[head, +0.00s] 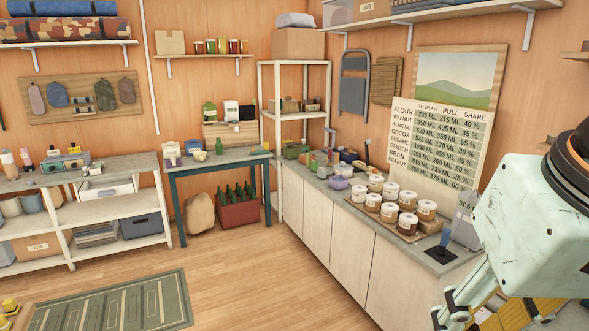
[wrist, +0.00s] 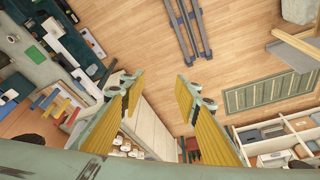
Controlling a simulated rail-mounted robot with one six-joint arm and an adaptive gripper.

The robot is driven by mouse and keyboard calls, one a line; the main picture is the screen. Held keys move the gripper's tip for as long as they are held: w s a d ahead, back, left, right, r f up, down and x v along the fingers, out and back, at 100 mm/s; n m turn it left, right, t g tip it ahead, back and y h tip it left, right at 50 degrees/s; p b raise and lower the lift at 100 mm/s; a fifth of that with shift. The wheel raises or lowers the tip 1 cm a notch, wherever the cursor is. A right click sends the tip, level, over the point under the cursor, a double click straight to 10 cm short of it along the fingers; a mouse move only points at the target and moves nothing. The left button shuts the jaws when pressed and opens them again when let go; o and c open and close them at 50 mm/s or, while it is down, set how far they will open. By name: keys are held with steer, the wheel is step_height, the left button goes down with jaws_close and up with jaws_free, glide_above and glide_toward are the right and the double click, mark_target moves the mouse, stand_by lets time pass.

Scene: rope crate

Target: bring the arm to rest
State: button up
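My gripper (wrist: 159,84) shows in the wrist view with its two yellow-padded fingers spread well apart. Nothing is between them; the space there shows wooden floor and the pale cabinet fronts far below. In the head view my arm's pale, worn wrist housing fills the right edge. Part of my gripper (head: 490,312) hangs below it at the lower right corner, cut off by the frame. It appears in front of the near end of the counter (head: 432,262) and touches nothing that I can see.
The counter holds a tray of several lidded jars (head: 389,207), with a lettered board (head: 436,152) behind. A green rug (head: 115,303) lies on open floor.

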steer(key=s, duration=0.1)
steer(key=s+f+n, duration=0.1)
steer(key=shift+s+a, duration=0.35)
stand_by(0.9)
